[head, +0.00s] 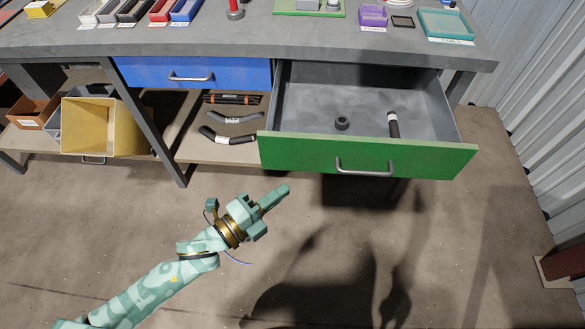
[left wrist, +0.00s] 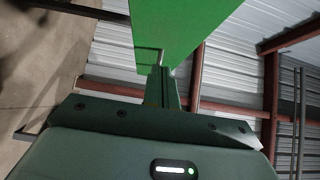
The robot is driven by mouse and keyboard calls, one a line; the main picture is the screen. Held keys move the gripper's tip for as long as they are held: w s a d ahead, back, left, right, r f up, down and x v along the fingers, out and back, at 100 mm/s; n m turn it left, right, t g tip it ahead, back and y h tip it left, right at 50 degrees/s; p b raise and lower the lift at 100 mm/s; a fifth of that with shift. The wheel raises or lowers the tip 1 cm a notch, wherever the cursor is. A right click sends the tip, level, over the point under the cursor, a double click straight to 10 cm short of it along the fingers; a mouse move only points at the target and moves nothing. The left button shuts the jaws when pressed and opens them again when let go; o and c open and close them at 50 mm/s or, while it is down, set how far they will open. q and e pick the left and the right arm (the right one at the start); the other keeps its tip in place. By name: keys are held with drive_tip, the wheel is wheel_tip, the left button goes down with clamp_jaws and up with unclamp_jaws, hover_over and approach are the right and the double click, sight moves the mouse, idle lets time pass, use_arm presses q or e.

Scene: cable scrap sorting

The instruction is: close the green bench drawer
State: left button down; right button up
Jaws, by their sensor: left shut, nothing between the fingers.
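The green bench drawer (head: 420,158) is pulled out from under the bench in the head view, with its grey inside showing. Its metal bar handle (head: 365,168) is on the front panel. A small dark ring (head: 342,123) and a black cable piece with a white end (head: 393,125) lie in the drawer. My left gripper (head: 283,190) is shut and empty, in front of and below the left part of the drawer front. In the left wrist view the green front (left wrist: 175,30) lies close beyond my fingers (left wrist: 163,85). I cannot tell if they touch. My right gripper is not in view.
A shut blue drawer (head: 195,72) is left of the green one. Trays and parts stand on the bench top (head: 270,38). A lower shelf (head: 200,150) holds cable pieces, and a yellow bin (head: 95,127) stands left. The floor in front is clear.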

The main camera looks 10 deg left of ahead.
sight(307, 159)
use_arm(q)
drive_tip(key=w+d, duration=0.1)
drive_tip(key=w, duration=0.1)
drive_tip(key=w+b, duration=0.1)
drive_tip(key=w, duration=0.1)
drive_tip(key=w+d+b, duration=0.1)
drive_tip(key=w, duration=0.1)
drive_tip(key=shift+w+d+f, duration=0.15)
drive_tip(key=shift+d, duration=0.2)
drive_tip(key=shift+w, duration=0.35)
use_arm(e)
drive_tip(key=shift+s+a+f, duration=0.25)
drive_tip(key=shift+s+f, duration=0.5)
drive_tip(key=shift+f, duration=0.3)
